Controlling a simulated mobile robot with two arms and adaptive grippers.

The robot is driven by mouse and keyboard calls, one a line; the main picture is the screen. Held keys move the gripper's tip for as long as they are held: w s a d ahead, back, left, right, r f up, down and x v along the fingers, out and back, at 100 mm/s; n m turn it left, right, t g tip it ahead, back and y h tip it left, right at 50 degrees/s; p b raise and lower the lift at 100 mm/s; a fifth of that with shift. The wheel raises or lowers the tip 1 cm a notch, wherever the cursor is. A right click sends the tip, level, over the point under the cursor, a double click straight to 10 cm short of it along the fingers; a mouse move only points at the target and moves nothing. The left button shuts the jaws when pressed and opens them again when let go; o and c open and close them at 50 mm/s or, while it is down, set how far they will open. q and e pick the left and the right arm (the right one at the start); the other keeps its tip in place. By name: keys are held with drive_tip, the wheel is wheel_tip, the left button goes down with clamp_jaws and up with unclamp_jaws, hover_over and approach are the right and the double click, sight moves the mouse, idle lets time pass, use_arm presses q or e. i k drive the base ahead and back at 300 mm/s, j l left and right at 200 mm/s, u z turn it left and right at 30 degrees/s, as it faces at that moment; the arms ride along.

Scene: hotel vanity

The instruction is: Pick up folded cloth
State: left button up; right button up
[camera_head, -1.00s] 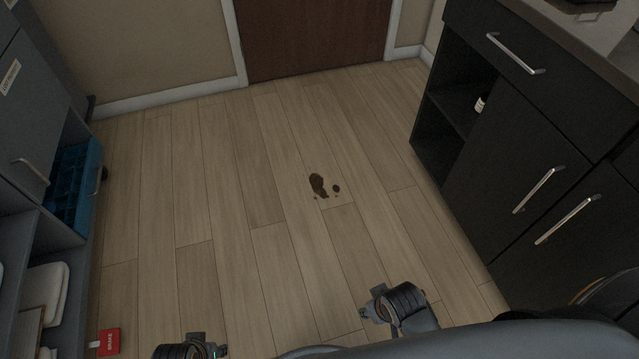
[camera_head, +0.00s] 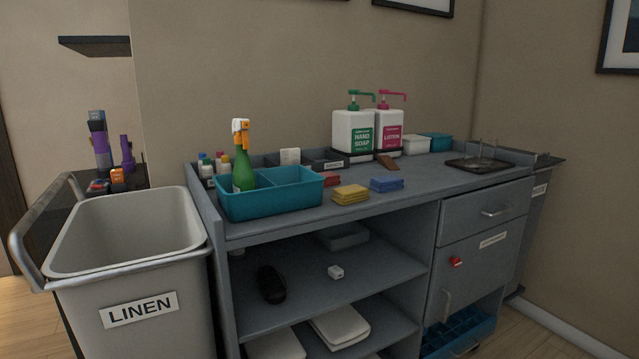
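On the top of the grey housekeeping cart lie small folded cloths: a yellow stack (camera_head: 351,195) near the front edge, a blue stack (camera_head: 386,184) to its right, and a red one (camera_head: 330,179) behind, partly hidden by the yellow stack and the bin. White folded pieces, which look like towels, lie on the low shelf, one at the middle (camera_head: 340,326) and one further left (camera_head: 275,344), cut off by the frame. Neither of my grippers shows in the head view.
A teal caddy (camera_head: 268,205) with a green spray bottle (camera_head: 242,165) stands left of the cloths. Soap pump bottles (camera_head: 353,134) stand behind. A linen bin (camera_head: 130,290) is at left. Bare cart top (camera_head: 440,176) lies right of the blue stack.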

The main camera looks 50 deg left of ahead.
sight(389, 182)
drive_tip(key=u, duration=1.1)
drive_tip(key=i+l+z, duration=0.1)
drive_tip(key=i+l, duration=0.35)
